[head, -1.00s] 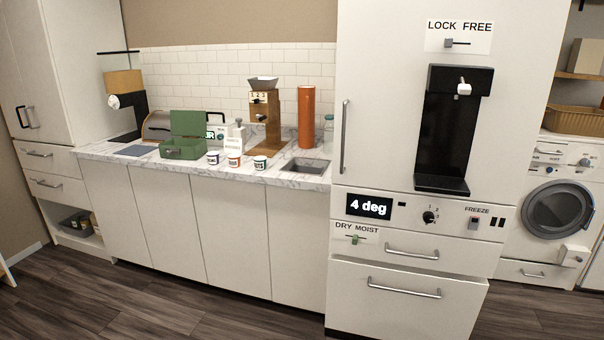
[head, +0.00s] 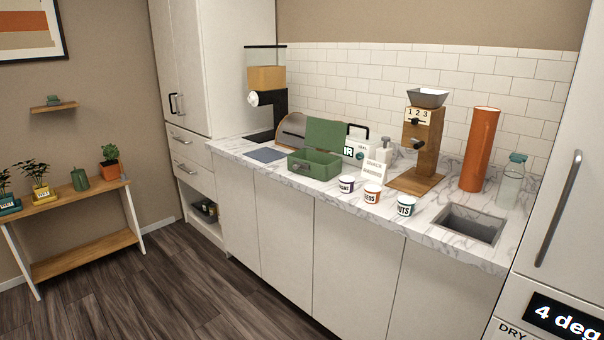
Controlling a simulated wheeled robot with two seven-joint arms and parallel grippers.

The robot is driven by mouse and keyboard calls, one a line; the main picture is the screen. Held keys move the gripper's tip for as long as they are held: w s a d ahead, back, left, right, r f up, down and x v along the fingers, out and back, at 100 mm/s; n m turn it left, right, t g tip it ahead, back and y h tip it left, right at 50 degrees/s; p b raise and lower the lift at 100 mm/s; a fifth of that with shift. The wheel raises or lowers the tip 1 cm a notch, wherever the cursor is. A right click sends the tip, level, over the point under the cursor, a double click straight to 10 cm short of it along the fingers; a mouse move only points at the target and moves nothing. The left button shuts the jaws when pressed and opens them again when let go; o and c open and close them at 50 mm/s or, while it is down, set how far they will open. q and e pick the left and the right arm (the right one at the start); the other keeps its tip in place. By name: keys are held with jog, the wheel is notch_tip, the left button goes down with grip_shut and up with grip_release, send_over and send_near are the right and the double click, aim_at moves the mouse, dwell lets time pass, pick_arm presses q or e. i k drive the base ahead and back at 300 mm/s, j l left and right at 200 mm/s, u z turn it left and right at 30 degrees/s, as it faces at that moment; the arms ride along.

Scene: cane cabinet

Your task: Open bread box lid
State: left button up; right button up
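A rounded box with a curved brown and grey end (head: 291,127), which looks like the bread box, stands at the back of the marble counter. Its middle is hidden behind a green box (head: 315,165) with its green lid (head: 325,133) raised. A black handle (head: 358,128) shows to the right of the green lid; I cannot tell for sure whether it belongs to the bread box. How far the bread box lid is open cannot be made out. Neither of my grippers is in view.
A blue-grey mat (head: 266,155) lies left of the green box. Several small labelled cups (head: 372,194) stand along the counter front. A wooden grinder (head: 422,140), an orange cylinder (head: 479,150) and a sink (head: 470,224) are further right. The floor (head: 180,285) before the cabinets is clear.

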aim_at(302, 132)
jog(key=i+u, duration=0.45)
jog(key=i, duration=0.6)
